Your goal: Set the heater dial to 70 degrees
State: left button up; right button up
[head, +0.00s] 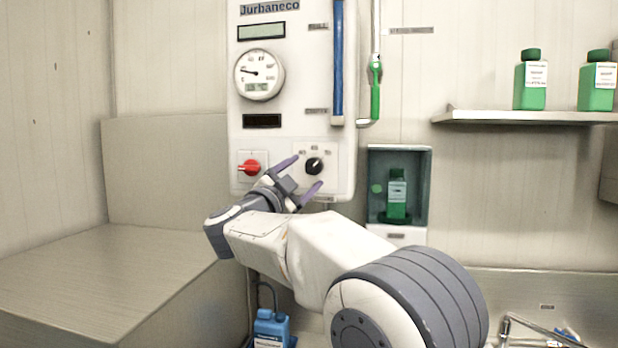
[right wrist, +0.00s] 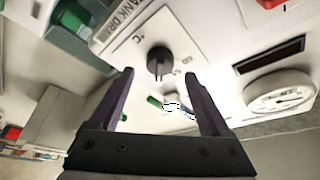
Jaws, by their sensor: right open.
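The heater dial (head: 314,166) is a black round knob on the lower right of the white control panel (head: 290,85). Small numbers stand above it; the head view shows its pointer tilted up toward the right, but I cannot read the exact setting. My right gripper (head: 300,174) is open, with its purple fingers reaching toward the dial, one above left and one below it. In the right wrist view the dial (right wrist: 160,62) lies ahead of the gap between the open fingers (right wrist: 158,88), apart from them. My left gripper is not in view.
A red switch (head: 249,167) is just left of the dial, close to the right gripper. A round gauge (head: 259,74) sits higher. A niche (head: 424,190) with a green bottle is to the right, and a shelf (head: 520,117) with green bottles is beyond it.

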jog(key=b+v, duration=0.2)
jog(key=v, duration=0.5)
jog(key=shift+f, duration=0.1)
